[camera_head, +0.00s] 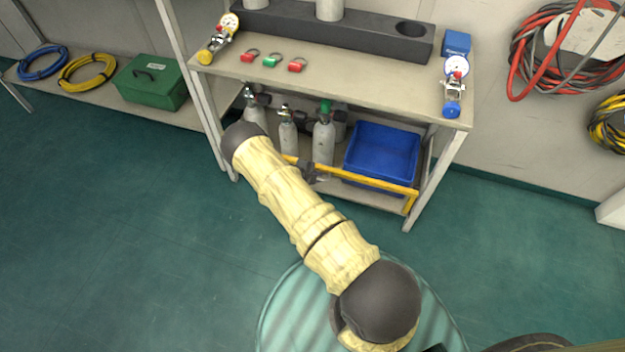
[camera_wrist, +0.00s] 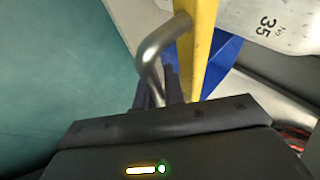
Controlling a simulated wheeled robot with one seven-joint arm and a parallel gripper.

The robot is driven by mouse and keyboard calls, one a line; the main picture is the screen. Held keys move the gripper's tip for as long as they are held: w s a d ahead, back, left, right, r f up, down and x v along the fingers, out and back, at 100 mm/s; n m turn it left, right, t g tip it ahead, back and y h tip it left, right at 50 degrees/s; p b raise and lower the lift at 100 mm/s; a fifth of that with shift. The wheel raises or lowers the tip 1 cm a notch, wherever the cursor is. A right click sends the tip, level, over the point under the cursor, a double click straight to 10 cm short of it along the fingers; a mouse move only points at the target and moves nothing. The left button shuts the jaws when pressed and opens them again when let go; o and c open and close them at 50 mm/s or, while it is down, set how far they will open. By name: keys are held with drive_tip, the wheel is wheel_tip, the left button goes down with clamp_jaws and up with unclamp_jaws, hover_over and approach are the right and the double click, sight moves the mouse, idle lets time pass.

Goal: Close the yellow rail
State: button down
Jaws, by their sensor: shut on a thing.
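The yellow rail (camera_head: 375,183) runs across the front of the lower shelf, before the blue bin and the gas cylinders. Its right end meets a yellow bracket by the right leg of the bench. My arm hides part of its left end. My gripper (camera_head: 316,172) is at the left part of the rail. In the wrist view the rail (camera_wrist: 198,45) stands upright in the picture with a bent metal handle (camera_wrist: 152,50) on it. My gripper (camera_wrist: 169,88) is shut on this handle. I cannot tell whether the rail's left end is latched.
Grey cylinders (camera_head: 324,143) and a blue bin (camera_head: 381,152) stand on the lower shelf. The bench top (camera_head: 350,92) carries gauges, red and green tags and a dark rack. A green box (camera_head: 150,84) is at left. The floor (camera_head: 110,230) at left is clear.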

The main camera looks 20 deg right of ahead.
drive_tip(key=shift+w, duration=0.1)
idle(0.3)
drive_tip(key=c, duration=1.8)
unclamp_jaws()
drive_tip(key=shift+o, duration=0.2)
drive_tip(key=p+v, duration=0.5)
drive_tip(key=v, duration=1.2)
drive_tip(key=shift+r+p, duration=0.2)
drive_tip(key=shift+p, duration=0.1)
